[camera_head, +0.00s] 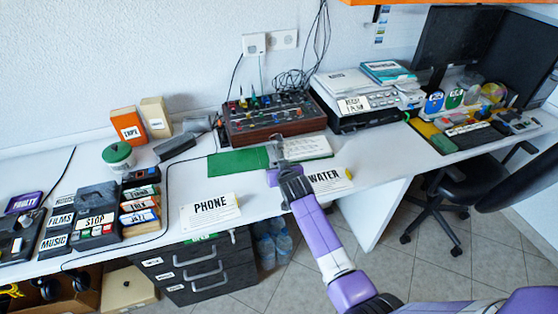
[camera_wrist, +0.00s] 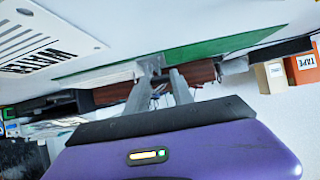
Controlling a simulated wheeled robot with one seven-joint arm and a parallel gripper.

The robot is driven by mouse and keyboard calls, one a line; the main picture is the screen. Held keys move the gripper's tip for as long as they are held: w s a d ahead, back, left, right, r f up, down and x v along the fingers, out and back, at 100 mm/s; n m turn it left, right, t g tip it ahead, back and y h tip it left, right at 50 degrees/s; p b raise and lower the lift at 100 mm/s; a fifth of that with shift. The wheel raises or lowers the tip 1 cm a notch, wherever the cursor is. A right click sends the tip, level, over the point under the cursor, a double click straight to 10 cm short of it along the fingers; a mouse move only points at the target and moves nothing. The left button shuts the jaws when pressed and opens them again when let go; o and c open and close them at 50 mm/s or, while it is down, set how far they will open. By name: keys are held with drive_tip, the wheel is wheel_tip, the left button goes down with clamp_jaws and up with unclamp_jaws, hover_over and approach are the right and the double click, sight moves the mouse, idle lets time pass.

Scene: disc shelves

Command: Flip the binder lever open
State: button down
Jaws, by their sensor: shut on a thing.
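The binder lies open on the white desk, with its green cover (camera_head: 238,161) on the left and white pages (camera_head: 303,147) on the right. The metal binder lever (camera_wrist: 151,64) stands at the spine between the two halves. My gripper (camera_head: 282,163) reaches over the desk to the near edge of the spine. In the wrist view, which is upside down, my gripper's (camera_wrist: 158,76) two grey fingers close at the lever. The fingertips partly hide the lever, so its exact angle is hard to tell.
A PHONE card (camera_head: 211,210) lies left of my arm and a WATER card (camera_head: 328,181) right of it, close to the wrist. A red-brown mixer box (camera_head: 273,118) stands behind the binder. A black cable (camera_head: 167,180) runs across the desk on the left.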

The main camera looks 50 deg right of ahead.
drive_tip(key=r+g+p, duration=0.1)
drive_tip(key=p, duration=0.1)
drive_tip(key=w+d+r+g+y+p, duration=0.1)
drive_tip(key=p, duration=0.1)
drive_tip(key=shift+w+r, duration=0.15)
drive_tip(key=shift+w, duration=0.05)
drive_tip(key=shift+w+d+r+g+y+p, duration=0.2)
drive_tip(key=shift+w+d+g+y, duration=0.2)
drive_tip(key=shift+g+y, duration=0.3)
drive_tip(key=shift+w+d+r+g+y+p, duration=0.2)
drive_tip(key=shift+w+d+g+y, duration=0.1)
drive_tip(key=shift+w+g+y, duration=0.3)
drive_tip(key=shift+s, duration=0.1)
drive_tip(key=shift+f, duration=0.1)
drive_tip(key=c, duration=1.1)
unclamp_jaws()
drive_tip(key=v, duration=0.7)
drive_tip(key=shift+r, duration=0.4)
